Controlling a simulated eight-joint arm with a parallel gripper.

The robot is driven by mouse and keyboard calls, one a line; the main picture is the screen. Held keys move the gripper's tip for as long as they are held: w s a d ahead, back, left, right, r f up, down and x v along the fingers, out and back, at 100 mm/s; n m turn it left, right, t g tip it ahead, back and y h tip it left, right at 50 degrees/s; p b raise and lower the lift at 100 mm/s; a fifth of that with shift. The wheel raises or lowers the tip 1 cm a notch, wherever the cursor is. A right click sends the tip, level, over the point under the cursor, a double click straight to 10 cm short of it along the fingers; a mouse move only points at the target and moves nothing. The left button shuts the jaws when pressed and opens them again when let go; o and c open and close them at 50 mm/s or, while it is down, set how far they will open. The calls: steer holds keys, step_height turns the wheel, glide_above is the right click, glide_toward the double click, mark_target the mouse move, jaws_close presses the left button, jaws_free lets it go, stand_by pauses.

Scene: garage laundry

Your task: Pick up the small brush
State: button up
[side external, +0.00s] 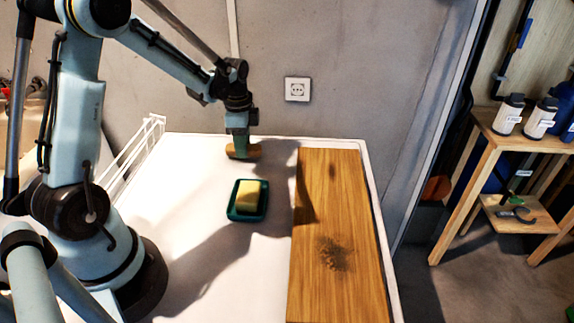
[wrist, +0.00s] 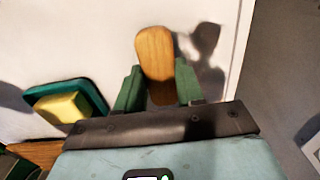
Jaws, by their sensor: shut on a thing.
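The small brush (side external: 243,152) shows in the side external view as a tan wooden piece at the back of the white table top. In the wrist view its rounded wooden back (wrist: 155,55) sits between the green fingers. My gripper (side external: 240,145) is shut on the brush; its fingers also show in the wrist view (wrist: 158,88). The brush's bristles are hidden. I cannot tell whether the brush touches the table or is slightly above it.
A green dish (side external: 238,215) with a yellow sponge (side external: 247,194) stands in front of the gripper. A wooden board (side external: 340,235) with a dark smudge lies to the right. A white wire rack (side external: 135,155) is at the left; the wall with a socket (side external: 297,89) is behind.

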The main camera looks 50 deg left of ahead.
steer(key=shift+r, duration=0.55)
steer(key=r, duration=0.1)
steer(key=d+r, duration=0.1)
steer(key=r, duration=0.1)
steer(key=shift+s+d+r, duration=0.1)
steer(key=shift+r, duration=0.2)
steer(key=s+d+r, duration=0.1)
steer(key=d+r, duration=0.5)
steer(key=d, duration=0.4)
steer(key=shift+s+d, duration=0.2)
steer(key=shift+r, duration=0.1)
steer(key=o, duration=0.5)
steer(key=c, duration=0.4)
steer(key=s+d, duration=0.3)
steer(key=s, duration=0.4)
steer(key=shift+a+f, duration=0.2)
steer(key=shift+f, duration=3.1)
